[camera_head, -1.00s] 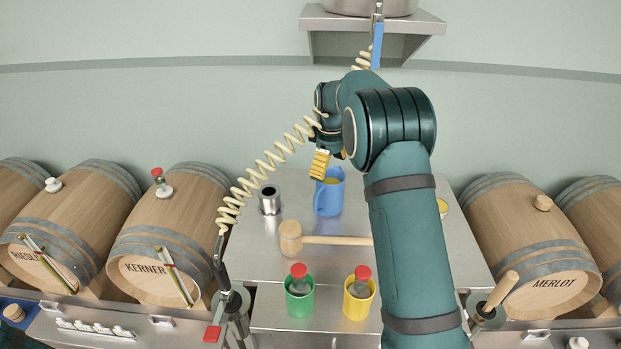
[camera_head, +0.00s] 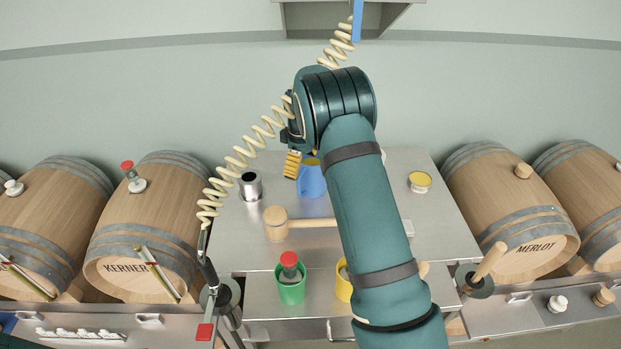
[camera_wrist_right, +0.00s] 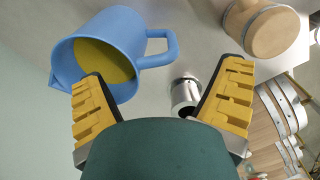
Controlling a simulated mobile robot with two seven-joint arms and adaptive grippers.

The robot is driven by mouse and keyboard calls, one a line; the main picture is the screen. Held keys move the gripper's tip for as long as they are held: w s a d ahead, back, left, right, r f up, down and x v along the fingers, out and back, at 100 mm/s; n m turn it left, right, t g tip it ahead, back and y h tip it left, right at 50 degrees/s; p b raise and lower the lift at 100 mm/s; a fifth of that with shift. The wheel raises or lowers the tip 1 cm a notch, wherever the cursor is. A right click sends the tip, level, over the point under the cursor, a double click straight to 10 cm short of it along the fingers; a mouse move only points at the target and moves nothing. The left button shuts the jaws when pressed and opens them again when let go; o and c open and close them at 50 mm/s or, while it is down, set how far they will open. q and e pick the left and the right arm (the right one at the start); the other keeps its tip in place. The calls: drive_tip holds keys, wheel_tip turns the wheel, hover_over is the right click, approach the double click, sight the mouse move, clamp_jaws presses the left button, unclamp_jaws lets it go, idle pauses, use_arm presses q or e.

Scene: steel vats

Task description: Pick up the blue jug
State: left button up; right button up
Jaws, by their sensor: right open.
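The blue jug (camera_head: 312,181) stands on the steel table behind the mallet, partly hidden by my right arm. In the right wrist view the jug (camera_wrist_right: 133,36) shows its yellow inside and its handle (camera_wrist_right: 168,45), which points into the space ahead of the fingers. My right gripper (camera_wrist_right: 160,105) is open and empty. Its left finger overlaps the jug's rim in that view; I cannot tell whether they touch. In the head view the right gripper (camera_head: 293,165) is just left of the jug, with one yellow finger showing. My left gripper is not in view.
A steel cylinder (camera_head: 250,187) stands left of the jug, and a wooden mallet (camera_head: 276,223) lies in front. Green (camera_head: 291,287) and yellow (camera_head: 344,283) cups stand nearer. A coiled hose (camera_head: 237,160) hangs left of my arm. Barrels flank the table.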

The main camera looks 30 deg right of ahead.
sight(301, 175)
drive_tip(key=shift+w+f, duration=0.1)
drive_tip(key=shift+f, duration=2.3)
drive_tip(key=shift+w+d, duration=0.1)
drive_tip(key=c, duration=1.4)
